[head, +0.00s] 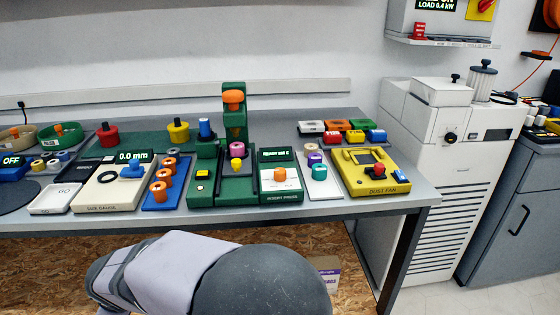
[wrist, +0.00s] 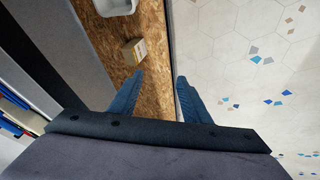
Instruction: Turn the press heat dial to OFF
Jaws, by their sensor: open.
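The green insert press (head: 236,130) stands on the table in the middle of the head view. Its front right panel, labelled INSERT PRESS, carries an orange heat dial (head: 280,175) on a white plate. A lit display (head: 274,155) above the dial starts with READY. The dial's exact setting is too small to read. In the wrist view my gripper (wrist: 160,77) is open and empty, its two blue fingers apart above a wooden lower shelf and the floor. The gripper does not show in the head view, and the press does not show in the wrist view.
Left of the press are a blue tray with orange rings (head: 157,193) and a size gauge (head: 110,184). Right of it are a ring tray (head: 318,180) and the yellow dust fan box (head: 372,175). The table's front edge (head: 330,205) lies between my arm and the press.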

